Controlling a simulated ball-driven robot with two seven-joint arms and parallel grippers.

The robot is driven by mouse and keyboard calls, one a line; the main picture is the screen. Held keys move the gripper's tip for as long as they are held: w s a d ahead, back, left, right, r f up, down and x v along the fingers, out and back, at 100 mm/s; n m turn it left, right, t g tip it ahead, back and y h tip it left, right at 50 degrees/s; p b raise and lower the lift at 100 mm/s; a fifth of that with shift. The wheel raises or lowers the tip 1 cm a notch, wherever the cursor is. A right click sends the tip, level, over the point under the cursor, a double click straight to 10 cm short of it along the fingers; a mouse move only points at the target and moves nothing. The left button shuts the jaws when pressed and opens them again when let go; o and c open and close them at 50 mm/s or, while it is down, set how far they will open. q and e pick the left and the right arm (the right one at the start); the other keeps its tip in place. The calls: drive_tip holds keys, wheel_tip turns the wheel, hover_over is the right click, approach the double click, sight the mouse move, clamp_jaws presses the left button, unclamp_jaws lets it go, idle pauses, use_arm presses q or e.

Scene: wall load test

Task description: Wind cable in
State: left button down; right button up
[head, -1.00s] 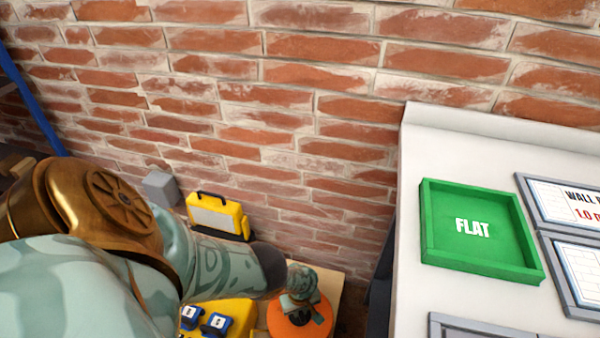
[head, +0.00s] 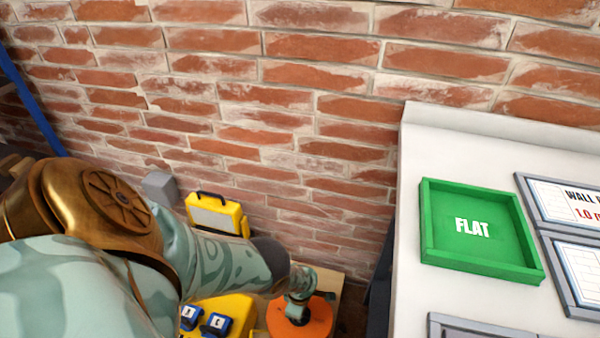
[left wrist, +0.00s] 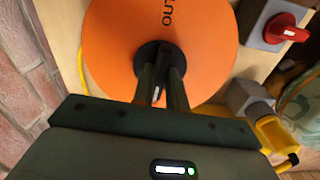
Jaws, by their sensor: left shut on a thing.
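An orange cable reel disc (head: 302,322) lies at the bottom middle of the head view, partly under my left gripper. A yellow cable (left wrist: 82,70) shows beside the disc. My right gripper is not in view.
A red rotary switch (left wrist: 283,30) and a grey and yellow plug (left wrist: 262,115) sit right of the disc in the wrist view. A yellow lamp (head: 216,215) stands by the brick wall. A green "FLAT" tray (head: 432,225) is on the white bench (head: 450,145) at right.

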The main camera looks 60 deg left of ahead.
use_arm(q)
drive_tip(key=shift+a+n, duration=0.25)
drive_tip(key=shift+n, duration=0.35)
drive_tip(key=c, duration=1.4)
unclamp_jaws()
drive_tip(key=shift+s, duration=0.1)
drive_tip(key=shift+d, duration=0.1)
